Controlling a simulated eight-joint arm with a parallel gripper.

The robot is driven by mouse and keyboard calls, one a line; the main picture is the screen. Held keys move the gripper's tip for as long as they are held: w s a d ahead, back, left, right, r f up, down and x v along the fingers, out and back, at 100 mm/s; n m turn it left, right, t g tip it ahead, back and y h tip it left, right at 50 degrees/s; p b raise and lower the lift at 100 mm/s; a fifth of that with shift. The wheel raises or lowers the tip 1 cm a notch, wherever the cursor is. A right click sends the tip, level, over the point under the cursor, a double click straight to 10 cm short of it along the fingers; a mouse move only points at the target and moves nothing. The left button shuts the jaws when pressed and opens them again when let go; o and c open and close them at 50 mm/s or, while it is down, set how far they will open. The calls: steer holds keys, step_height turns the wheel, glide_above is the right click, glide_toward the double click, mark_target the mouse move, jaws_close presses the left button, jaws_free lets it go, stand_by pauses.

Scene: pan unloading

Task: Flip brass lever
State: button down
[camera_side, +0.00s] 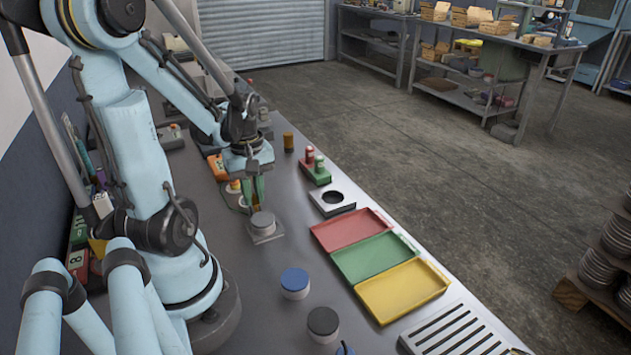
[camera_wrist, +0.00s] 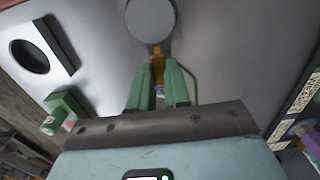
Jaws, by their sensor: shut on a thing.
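The brass lever (camera_wrist: 157,66) shows in the wrist view as a small yellow-gold piece between the green fingertips, beside a round grey cap (camera_wrist: 150,18). In the side view the grey cap (camera_side: 262,221) sits on a square metal plate (camera_side: 266,237) on the bench. My gripper (camera_side: 257,204) points down just behind this cap. In the wrist view its fingers (camera_wrist: 159,80) are shut on the lever. The lever's lower part is hidden, and in the side view it is mostly covered by the fingers.
Red (camera_side: 350,230), green (camera_side: 375,258) and yellow (camera_side: 402,292) trays line the bench's right side. A block with a round hole (camera_side: 343,208) and a green stand (camera_side: 316,172) are nearby. Blue-topped (camera_side: 294,284) and black-topped (camera_side: 323,324) jars stand in front.

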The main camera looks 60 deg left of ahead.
steer(key=h, duration=0.2)
steer(key=shift+a+h, duration=0.4)
steer(key=shift+a+f+h, duration=0.15)
steer(key=shift+a+h, duration=0.05)
steer(key=shift+h, duration=1.2)
steer(key=c, duration=1.1)
jaws_free()
steer(key=v, duration=1.2)
steer(key=shift+a, duration=0.15)
